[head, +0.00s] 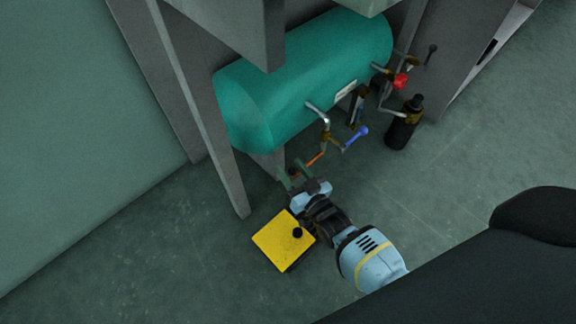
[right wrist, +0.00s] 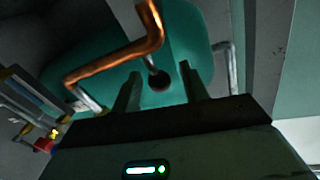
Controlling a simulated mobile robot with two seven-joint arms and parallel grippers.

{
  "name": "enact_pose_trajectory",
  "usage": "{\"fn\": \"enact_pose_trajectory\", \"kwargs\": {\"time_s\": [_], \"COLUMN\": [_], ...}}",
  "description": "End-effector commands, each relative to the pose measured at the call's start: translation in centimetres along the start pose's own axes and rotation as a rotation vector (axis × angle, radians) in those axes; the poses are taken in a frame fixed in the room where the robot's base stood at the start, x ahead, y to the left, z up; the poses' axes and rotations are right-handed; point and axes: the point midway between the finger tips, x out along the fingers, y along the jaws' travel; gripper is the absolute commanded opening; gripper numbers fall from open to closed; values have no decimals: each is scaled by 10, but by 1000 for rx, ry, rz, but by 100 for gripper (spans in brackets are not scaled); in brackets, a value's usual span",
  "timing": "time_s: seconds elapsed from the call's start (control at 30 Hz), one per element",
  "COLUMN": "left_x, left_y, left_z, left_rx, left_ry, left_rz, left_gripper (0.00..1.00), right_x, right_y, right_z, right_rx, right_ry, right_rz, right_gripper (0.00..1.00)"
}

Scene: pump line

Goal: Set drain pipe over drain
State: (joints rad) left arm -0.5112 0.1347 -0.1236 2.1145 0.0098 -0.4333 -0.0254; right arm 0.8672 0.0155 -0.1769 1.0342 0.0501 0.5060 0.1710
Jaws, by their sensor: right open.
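The copper-coloured bent pipe (head: 315,159), which looks like the drain pipe, is low beneath the front of the teal tank (head: 315,75). In the right wrist view the copper pipe (right wrist: 115,58) crosses above the fingers, with a sharp bend. My right gripper (head: 292,173) is open beside it. Between its fingers (right wrist: 158,92) shows a short metal rod with a dark round end (right wrist: 159,81); I cannot tell whether they touch it. I cannot make out a drain opening for certain. My left gripper is not in view.
A yellow box (head: 274,240) with a black knob lies on the floor beside my right wrist. A blue lever (head: 356,137), a red valve handle (head: 400,81) and a black bottle-like part (head: 402,128) are right of the gripper. A grey post (head: 222,150) stands left. The floor further right is clear.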

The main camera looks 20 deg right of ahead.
Motion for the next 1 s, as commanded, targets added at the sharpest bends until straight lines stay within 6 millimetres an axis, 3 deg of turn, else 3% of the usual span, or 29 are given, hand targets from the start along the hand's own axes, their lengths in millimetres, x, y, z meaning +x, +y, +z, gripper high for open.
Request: {"fn": "enact_pose_trajectory", "kwargs": {"time_s": [0.2,0.5,0.83,1.0], "left_x": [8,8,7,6], "left_y": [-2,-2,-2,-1], "left_z": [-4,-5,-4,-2], "left_rx": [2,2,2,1], "left_ry": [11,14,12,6], "left_rz": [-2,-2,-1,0], "left_gripper": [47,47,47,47], "right_x": [19,21,20,20], "right_y": [0,0,0,0], "right_z": [0,0,0,0], "right_rx": [0,0,0,0], "right_ry": [-1,-1,-1,-1], "right_rz": [0,0,0,0], "right_gripper": [45,45,3,0]}}
